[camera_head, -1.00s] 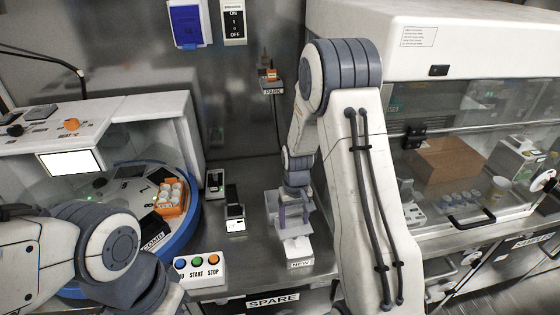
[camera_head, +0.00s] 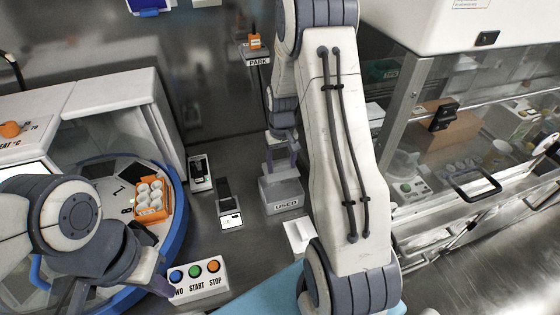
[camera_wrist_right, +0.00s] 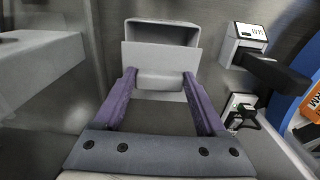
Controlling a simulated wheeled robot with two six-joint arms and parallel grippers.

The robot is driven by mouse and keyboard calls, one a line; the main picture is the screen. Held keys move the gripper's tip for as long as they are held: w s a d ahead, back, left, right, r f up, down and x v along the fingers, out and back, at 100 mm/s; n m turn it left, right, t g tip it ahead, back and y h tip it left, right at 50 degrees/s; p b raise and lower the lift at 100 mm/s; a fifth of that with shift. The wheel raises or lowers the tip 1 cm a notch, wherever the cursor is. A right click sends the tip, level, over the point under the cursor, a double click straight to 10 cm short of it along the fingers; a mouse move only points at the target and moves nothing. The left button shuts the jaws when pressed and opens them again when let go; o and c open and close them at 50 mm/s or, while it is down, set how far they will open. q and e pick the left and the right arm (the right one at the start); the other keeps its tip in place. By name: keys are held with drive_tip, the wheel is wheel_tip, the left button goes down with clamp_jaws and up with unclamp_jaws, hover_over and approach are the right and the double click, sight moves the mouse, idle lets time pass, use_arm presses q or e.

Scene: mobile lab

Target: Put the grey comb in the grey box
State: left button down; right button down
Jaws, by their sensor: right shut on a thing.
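The grey box (camera_head: 284,207), labelled USED, stands on the steel bench in the middle of the head view. My right gripper (camera_head: 281,162) points down at the box's far side, above its rim. In the right wrist view, my right gripper (camera_wrist_right: 160,76) is shut on a light grey piece (camera_wrist_right: 160,82), seemingly the grey comb. Its teeth cannot be made out. The open box (camera_wrist_right: 163,58) shows just beyond the fingertips; whether they touch it is unclear. My left gripper (camera_head: 152,280) is low at the left, mostly hidden by its own arm; its jaws cannot be read.
A white box (camera_head: 298,235) stands in front of the grey box, partly behind my right arm. A START/STOP button panel (camera_head: 198,279) and small devices (camera_head: 230,200) are to the left. A blue-rimmed turntable carries an orange rack (camera_head: 152,202). A glass-fronted cabinet is at the right.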

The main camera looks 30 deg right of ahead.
wheel_tip(320, 180, down, 4)
drive_tip(key=b, duration=0.2)
drive_tip(key=shift+a+b, duration=0.1)
drive_tip(key=shift+b, duration=0.25)
drive_tip(key=shift+f+b, duration=0.95)
drive_tip(key=shift+f, duration=0.65)
unclamp_jaws()
drive_tip(key=shift+r, duration=0.1)
wheel_tip(320, 180, up, 10)
drive_tip(key=shift+r+b, duration=0.2)
drive_tip(key=shift+b, duration=0.35)
